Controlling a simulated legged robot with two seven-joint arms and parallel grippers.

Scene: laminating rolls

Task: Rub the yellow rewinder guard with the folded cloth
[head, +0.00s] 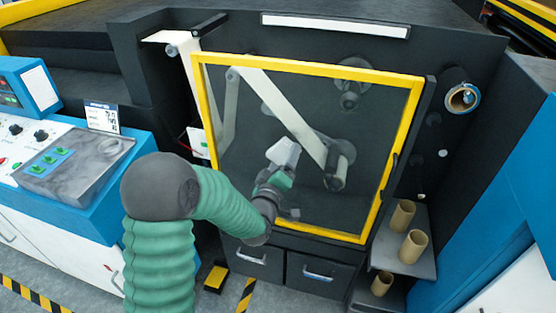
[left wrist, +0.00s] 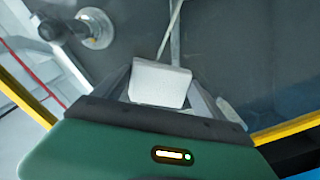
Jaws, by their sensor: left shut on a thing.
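The yellow rewinder guard (head: 312,63) is a yellow frame around a clear pane, standing in front of the rewinder's rollers and web. Its yellow frame also crosses the lower right of the left wrist view (left wrist: 285,131). My left gripper (head: 275,172) is shut on the folded cloth (head: 284,152), a small white pad. The cloth also shows between the fingers in the left wrist view (left wrist: 160,84). In the head view the cloth is in front of the pane, left of its middle and inside the frame. I cannot tell whether it touches the pane. My right gripper is not in view.
A control console (head: 75,160) with buttons stands at the left. Cardboard cores (head: 413,246) stand on a shelf (head: 397,258) at the lower right. Drawers (head: 318,275) are below the guard. A blue cabinet (head: 500,190) is at the right.

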